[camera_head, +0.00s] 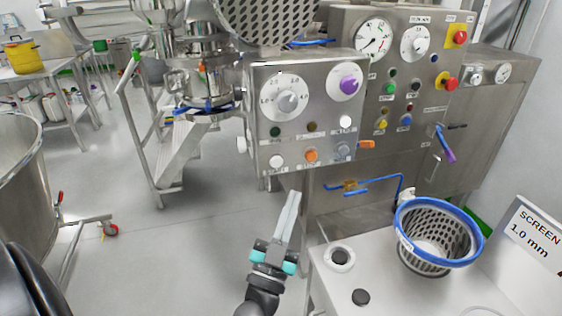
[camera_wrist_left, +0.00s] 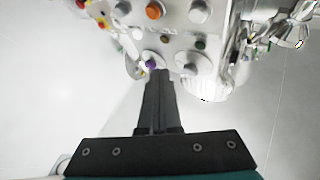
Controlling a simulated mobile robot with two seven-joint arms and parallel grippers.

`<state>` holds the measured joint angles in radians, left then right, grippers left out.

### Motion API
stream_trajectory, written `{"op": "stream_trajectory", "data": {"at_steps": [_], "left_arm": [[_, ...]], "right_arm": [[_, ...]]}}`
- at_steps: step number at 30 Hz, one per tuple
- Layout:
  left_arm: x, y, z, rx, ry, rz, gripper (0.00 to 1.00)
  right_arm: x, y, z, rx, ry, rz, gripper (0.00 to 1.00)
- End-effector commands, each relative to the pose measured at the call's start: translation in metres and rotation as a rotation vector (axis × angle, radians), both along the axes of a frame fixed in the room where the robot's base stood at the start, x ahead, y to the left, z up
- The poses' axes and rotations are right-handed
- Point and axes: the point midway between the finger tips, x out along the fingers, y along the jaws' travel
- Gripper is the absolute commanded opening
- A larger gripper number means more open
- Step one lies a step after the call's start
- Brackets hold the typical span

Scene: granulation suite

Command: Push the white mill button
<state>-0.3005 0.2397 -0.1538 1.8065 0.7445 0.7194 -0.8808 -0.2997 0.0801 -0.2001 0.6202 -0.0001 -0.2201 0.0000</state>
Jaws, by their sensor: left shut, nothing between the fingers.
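The steel mill control box (camera_head: 262,120) stands in the middle of the head view. A white button (camera_head: 277,161) sits at the lower left of its face, above a label that seems to read START. The same button, pale, seems to show at the top of the left wrist view (camera_wrist_left: 199,11). An orange button (camera_head: 310,155) and a grey one (camera_head: 343,150) sit to its right. My left gripper (camera_head: 293,194) is shut and empty, its fingertips just below the box in the picture, apart from the white button. The fingers also show in the left wrist view (camera_wrist_left: 158,73). My right gripper is not in view.
A bench at lower right holds a blue-rimmed screen basket (camera_head: 439,262). A ladder-like steel frame (camera_head: 146,130) stands left.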

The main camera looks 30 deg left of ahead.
Motion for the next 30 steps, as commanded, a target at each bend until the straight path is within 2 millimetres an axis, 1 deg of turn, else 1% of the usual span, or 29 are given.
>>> {"op": "stream_trajectory", "data": {"at_steps": [5,8,11,20,24,30], "left_arm": [[0.001,0.001,-0.001,0.001,0.001,0.000,0.00],[0.005,0.005,-0.001,0.003,0.000,-0.001,0.00],[0.012,0.013,-0.002,0.003,-0.001,-0.001,0.00],[0.040,0.046,-0.003,0.003,-0.001,-0.001,0.00],[0.050,0.057,-0.001,0.003,0.001,-0.001,0.00],[0.057,0.066,-0.001,0.001,0.003,-0.001,0.00]], "right_arm": [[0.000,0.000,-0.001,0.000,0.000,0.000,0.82],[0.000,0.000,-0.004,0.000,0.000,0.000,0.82],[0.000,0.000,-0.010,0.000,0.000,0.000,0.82],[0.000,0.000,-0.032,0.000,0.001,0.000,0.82],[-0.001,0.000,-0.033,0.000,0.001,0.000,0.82],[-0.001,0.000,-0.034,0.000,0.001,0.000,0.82]]}}
